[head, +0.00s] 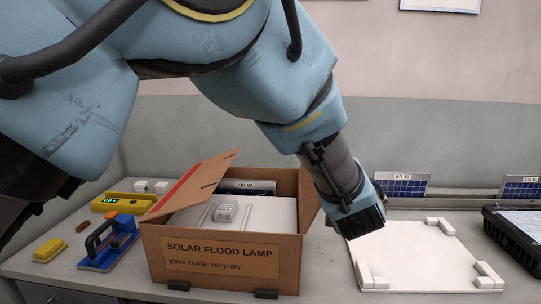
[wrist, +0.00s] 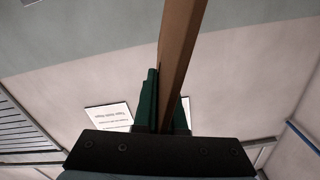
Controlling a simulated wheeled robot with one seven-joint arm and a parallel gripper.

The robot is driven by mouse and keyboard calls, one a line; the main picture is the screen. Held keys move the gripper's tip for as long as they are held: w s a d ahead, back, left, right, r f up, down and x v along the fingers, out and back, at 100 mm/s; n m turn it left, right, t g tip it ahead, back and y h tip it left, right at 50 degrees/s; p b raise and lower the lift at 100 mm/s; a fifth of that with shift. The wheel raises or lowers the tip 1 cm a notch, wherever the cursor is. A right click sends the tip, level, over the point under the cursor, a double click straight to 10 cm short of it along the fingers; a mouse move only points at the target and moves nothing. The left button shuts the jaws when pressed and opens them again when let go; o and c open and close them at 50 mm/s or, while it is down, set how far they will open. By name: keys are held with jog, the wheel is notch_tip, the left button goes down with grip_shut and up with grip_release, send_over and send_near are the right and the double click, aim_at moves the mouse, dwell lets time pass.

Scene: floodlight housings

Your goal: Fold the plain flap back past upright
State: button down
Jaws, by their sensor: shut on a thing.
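An open cardboard box (head: 225,282) labelled "SOLAR FLOOD LAMP" stands on the bench. Its left flap (head: 190,188) carries a red stripe and slants up over the left side. The plain flap (head: 309,203) is at the right side, tilted slightly outward and partly behind my arm. My gripper (head: 364,218) is just right of it; its fingers are hidden in the head view. In the wrist view the flap (wrist: 180,55) appears edge-on between the green fingers of my gripper (wrist: 164,95), which is shut on it.
Inside the box lie a white panel (head: 265,212) and a clear small part (head: 225,210). A blue tool (head: 109,243) and yellow items (head: 48,250) lie to the left. A white board (head: 420,255) with corner blocks lies right, and a black tray (head: 515,240) far right.

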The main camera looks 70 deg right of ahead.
jog(key=shift+s+d+f, duration=0.1)
jog(key=shift+s+f, duration=0.1)
jog(key=shift+s, duration=0.15)
jog(key=c, duration=1)
grip_release()
jog(key=b+v, duration=0.3)
jog(key=v, duration=0.7)
jog(key=shift+s+a+b, duration=0.15)
jog(key=shift+a+b, duration=0.2)
